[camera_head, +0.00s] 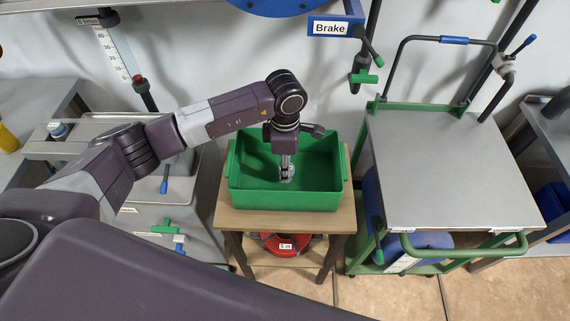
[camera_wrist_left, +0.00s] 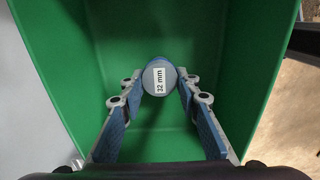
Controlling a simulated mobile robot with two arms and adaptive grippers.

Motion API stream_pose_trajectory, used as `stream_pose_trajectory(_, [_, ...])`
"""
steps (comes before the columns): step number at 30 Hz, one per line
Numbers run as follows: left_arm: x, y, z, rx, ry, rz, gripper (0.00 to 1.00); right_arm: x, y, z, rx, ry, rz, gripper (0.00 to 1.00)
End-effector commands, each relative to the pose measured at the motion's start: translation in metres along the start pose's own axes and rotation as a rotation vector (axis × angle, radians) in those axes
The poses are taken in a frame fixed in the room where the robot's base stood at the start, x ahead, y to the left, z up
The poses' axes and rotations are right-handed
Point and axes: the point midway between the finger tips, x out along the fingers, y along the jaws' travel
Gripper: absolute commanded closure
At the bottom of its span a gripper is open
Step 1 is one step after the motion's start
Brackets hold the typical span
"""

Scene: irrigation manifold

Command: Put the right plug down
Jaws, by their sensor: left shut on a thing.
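My left gripper (camera_head: 286,174) points down inside the green bin (camera_head: 233,184), which stands on a small wooden table. In the left wrist view, the fingers of my left gripper (camera_wrist_left: 160,92) are closed on the sides of a round grey-blue plug (camera_wrist_left: 150,86) labelled "32 mm". The plug's labelled end faces the camera. The green bin's wall (camera_wrist_left: 240,60) surrounds it in the wrist view. I cannot tell whether the plug touches the bin floor. No other plug shows in the bin. My right gripper is not in view.
The wooden table (camera_head: 285,218) has a red hose reel (camera_head: 280,243) marked "5 m" below it. A grey-topped green cart (camera_head: 440,165) stands close on the right. A grey cabinet with green and blue valves (camera_head: 165,228) stands on the left.

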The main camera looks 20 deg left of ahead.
Motion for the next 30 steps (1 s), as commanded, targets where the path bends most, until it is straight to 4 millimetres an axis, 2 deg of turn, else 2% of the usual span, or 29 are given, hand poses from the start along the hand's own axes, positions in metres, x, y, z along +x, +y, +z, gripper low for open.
stream_pose_trajectory(9, [0.004, 0.001, 0.0, 0.0, -0.001, 0.001, 0.99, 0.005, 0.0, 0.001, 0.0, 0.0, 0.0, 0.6])
stream_pose_trajectory(10, [0.003, 0.001, 0.0, 0.0, -0.001, 0.001, 0.69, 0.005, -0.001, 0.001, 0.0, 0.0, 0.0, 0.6])
stream_pose_trajectory(15, [0.002, 0.001, 0.0, 0.0, -0.001, 0.001, 0.53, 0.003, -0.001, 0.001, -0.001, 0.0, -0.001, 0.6])
stream_pose_trajectory(25, [-0.002, 0.001, 0.0, 0.0, -0.001, 0.001, 0.53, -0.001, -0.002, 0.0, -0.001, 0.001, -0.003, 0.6])
stream_pose_trajectory(28, [-0.011, 0.002, 0.001, 0.001, -0.004, 0.005, 0.53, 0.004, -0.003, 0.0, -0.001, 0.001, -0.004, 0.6])
stream_pose_trajectory(30, [-0.024, 0.002, 0.0, 0.002, -0.003, 0.007, 0.53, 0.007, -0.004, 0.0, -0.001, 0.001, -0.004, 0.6])
